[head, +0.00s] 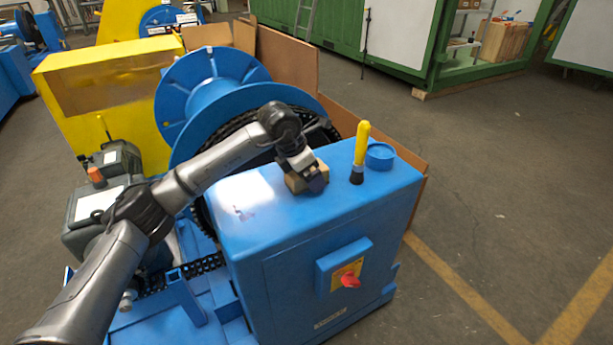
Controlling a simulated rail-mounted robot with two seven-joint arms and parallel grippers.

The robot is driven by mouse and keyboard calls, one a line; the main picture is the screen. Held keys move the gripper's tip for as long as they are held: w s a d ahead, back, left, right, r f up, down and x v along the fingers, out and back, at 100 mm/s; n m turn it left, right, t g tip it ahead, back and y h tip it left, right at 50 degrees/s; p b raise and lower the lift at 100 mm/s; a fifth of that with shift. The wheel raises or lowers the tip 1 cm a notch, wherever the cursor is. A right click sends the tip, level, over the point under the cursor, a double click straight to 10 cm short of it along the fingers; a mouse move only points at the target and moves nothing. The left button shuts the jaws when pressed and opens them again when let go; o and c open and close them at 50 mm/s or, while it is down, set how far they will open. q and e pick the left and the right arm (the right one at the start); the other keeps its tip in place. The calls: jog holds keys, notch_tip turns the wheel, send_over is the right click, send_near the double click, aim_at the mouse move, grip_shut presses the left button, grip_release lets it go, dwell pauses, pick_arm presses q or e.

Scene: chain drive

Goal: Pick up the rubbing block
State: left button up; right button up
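The rubbing block (294,184) appears as a small tan block on the top of the blue cabinet (265,215), near its back edge. My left gripper (306,180) reaches down over it from the upper left. A dark finger covers the block's right front side, and the rest of the gripper hides part of its top. The fingers are at the block, but I cannot tell whether they are closed on it or whether the block touches the cabinet top. My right gripper is not in view.
A yellow-handled brush-like tool (361,150) stands upright right of the block, beside a round blue cap (380,156). Behind are a large blue reel (200,80) with a chain and brown boards (290,60). A red switch (350,281) is on the cabinet's front. The floor at right is clear.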

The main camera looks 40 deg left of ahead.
pick_arm(q)
jog(key=shift+f, duration=0.25)
dwell(0.4)
jog(key=c, duration=1.1)
jog(key=shift+o, duration=0.2)
notch_tip(320, 180, up, 5)
jog(key=p, duration=0.3)
jog(key=d+r+p, duration=0.4)
jog(key=d+r, duration=0.2)
jog(key=d, duration=0.5)
jog(key=shift+s+d+r, duration=0.25)
jog(key=shift+s+d, duration=0.05)
jog(key=shift+d, duration=0.05)
